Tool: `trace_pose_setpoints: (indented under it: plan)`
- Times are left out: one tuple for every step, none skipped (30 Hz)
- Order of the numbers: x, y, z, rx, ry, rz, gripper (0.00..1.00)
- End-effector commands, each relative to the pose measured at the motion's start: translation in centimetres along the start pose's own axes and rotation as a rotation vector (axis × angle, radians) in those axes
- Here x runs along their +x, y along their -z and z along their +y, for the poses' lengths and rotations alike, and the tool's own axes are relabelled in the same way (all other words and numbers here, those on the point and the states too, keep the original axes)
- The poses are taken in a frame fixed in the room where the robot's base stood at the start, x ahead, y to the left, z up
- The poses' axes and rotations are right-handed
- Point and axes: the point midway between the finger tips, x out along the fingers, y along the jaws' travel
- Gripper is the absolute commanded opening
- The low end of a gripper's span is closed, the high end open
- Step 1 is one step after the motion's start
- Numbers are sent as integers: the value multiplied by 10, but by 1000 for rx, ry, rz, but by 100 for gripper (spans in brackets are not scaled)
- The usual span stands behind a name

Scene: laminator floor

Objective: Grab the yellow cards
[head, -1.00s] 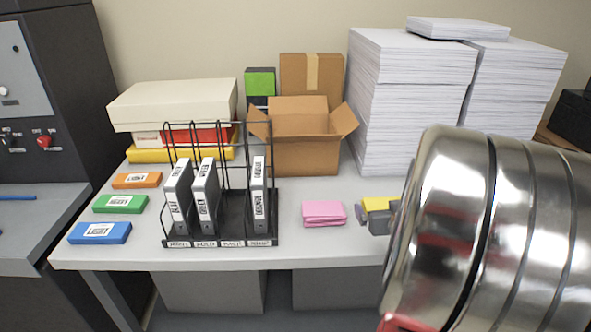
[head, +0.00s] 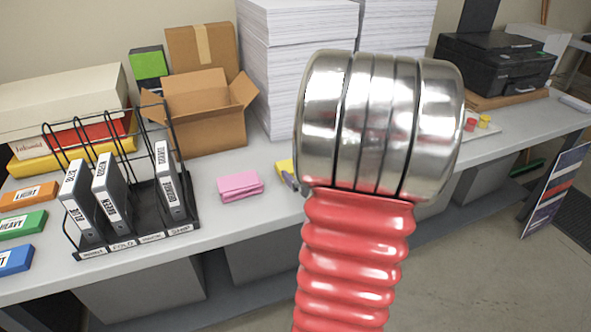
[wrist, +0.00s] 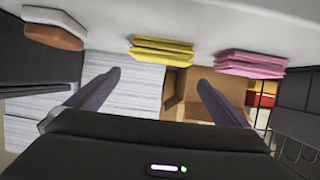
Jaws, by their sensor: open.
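The yellow cards (head: 284,168) lie in a small stack on the grey table, just right of the pink cards (head: 240,185). In the head view my arm hides most of them. In the wrist view, which looks upside down, the yellow cards (wrist: 162,50) are whole, beyond my fingertips and roughly centred between them. The pink cards (wrist: 250,63) are to their right there. My gripper (wrist: 159,77) is open, with nothing between its two dark fingers. In the head view it is almost wholly hidden behind my arm.
A wire rack (head: 130,225) with several grey binders stands left of the pink cards. An open cardboard box (head: 205,112) and tall paper stacks (head: 285,70) are behind. A white and brown stack (wrist: 55,28) is left in the wrist view. A black printer (head: 495,65) stands far right.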

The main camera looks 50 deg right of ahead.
Motion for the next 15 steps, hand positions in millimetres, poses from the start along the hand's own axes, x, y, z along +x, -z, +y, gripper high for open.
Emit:
trace_pose_setpoints:
  plan:
    - [6,-1,-1,0,2,-1,100]
    - [10,-1,-1,-1,2,-2,100]
    - [15,-1,-1,0,2,-2,100]
    - [18,-1,-1,-1,2,-2,100]
    - [22,0,-1,-1,2,-1,100]
    - [26,-1,0,0,2,-2,100]
    - [30,-1,0,1,1,-2,100]
    - [33,-1,-1,0,1,-2,100]
    - [38,-1,-1,-1,2,-2,100]
    - [42,-2,-1,-1,2,-3,100]
    - [45,-1,-1,-1,2,-2,100]
    - [50,-1,0,-1,1,-2,100]
    - [53,-1,0,-1,1,-2,100]
    - [56,-1,0,-1,1,-2,100]
    - [59,-1,-1,-1,1,-2,100]
